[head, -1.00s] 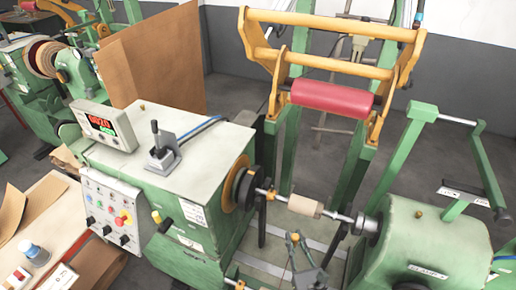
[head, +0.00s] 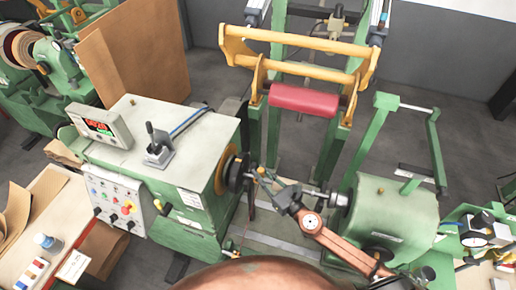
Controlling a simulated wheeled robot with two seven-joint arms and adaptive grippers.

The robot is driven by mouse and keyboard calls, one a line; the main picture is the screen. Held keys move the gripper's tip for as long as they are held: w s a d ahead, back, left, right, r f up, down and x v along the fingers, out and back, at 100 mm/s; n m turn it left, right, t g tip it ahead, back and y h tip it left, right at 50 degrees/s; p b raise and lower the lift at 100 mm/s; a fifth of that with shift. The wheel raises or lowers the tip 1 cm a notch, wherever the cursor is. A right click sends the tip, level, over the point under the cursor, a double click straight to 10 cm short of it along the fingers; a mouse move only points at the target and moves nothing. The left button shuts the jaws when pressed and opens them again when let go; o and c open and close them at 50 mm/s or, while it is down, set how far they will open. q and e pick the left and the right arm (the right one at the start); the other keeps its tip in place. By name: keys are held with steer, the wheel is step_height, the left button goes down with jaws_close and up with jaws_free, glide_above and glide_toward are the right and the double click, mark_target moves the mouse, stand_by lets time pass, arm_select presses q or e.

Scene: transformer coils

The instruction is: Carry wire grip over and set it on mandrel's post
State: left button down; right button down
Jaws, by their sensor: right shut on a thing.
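My right gripper (head: 270,182) reaches up and left over the mandrel's line, beside the dark chuck of the green winding machine. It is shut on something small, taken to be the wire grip. A small orange-yellow piece (head: 262,172) shows at its fingertips, but I cannot tell whether it is the held thing or a part on the mandrel. The mandrel's shaft (head: 318,190) shows at the right. Its tan middle is hidden behind my gripper, and I cannot make out the post clearly. My left gripper is not in view.
The green winding machine (head: 150,190) with its control panel stands at the left, the green tailstock (head: 395,215) at the right. A yellow frame with a red roller (head: 303,100) is behind the mandrel. A table (head: 50,225) with paper and a bottle is at the lower left.

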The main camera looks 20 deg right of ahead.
steer(key=w+r+n+g+y+p, duration=0.1)
steer(key=w+r+y+p, duration=0.1)
steer(key=w+r+p, duration=0.35)
steer(key=shift+n, duration=0.3)
steer(key=f+b, duration=0.2)
steer(key=s+f+b, duration=0.1)
steer(key=f+b, duration=0.1)
steer(key=shift+s+a, duration=0.1)
steer(key=shift+r, duration=0.1)
steer(key=shift+b, duration=0.3)
steer(key=shift+f, duration=0.2)
steer(key=shift+f+b, duration=0.15)
steer(key=shift+b, duration=0.2)
steer(key=shift+f+b, duration=1.05)
steer(key=shift+f+b, duration=0.95)
steer(key=shift+b, duration=0.1)
stand_by(0.3)
